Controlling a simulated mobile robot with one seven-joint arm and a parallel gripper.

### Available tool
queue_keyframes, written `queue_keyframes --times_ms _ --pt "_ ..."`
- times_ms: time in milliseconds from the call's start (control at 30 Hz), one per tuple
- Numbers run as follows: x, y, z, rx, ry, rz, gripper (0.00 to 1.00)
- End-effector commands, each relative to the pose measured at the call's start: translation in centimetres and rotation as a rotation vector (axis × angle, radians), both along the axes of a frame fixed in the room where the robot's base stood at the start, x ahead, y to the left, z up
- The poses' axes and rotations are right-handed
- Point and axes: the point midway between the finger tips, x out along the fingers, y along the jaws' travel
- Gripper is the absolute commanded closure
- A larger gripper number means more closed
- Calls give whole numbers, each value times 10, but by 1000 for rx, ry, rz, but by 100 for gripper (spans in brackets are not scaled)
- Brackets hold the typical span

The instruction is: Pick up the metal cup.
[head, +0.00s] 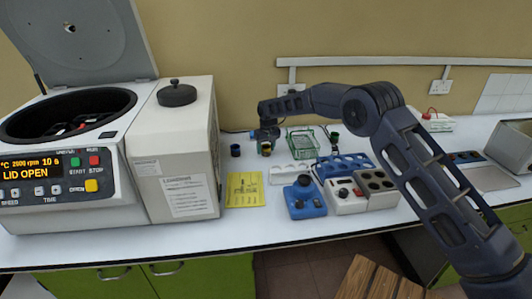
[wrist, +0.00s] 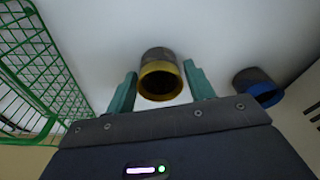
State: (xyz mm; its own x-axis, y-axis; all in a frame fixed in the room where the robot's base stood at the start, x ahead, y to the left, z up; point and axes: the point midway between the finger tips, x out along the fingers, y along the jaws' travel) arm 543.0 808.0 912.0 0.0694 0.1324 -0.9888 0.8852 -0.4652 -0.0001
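A dark grey metal cup with a yellow rim (wrist: 160,80) is between the two green fingers of my gripper (wrist: 160,74) in the wrist view. The fingers are apart, with a gap on each side of the cup. A second dark cup with a blue rim (wrist: 258,86) is to the right, outside the fingers. In the head view my gripper (head: 265,135) is low over the back of the counter, partly hiding the yellow-rimmed cup (head: 266,150). The blue-rimmed cup (head: 235,150) is just left of it.
A green wire basket (head: 302,142) is close to the right of my gripper. The centrifuge (head: 180,150) with its lid open fills the left. A yellow sheet (head: 245,190) and a blue device (head: 305,200) lie in front. The back wall is close behind.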

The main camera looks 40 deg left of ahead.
Motion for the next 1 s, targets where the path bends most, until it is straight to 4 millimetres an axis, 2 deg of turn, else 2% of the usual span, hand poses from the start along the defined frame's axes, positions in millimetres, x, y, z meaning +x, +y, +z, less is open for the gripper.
queue_keyframes --times_ms 33,167,433,567,767,1000 --pt "0 0 0 0 0 0 57" --pt "0 0 0 0 0 0 82" --pt "0 0 1 0 0 0 82" --pt "0 0 10 1 0 0 82" --pt "1 0 45 3 -1 0 82" --pt "1 0 108 4 -2 0 82"
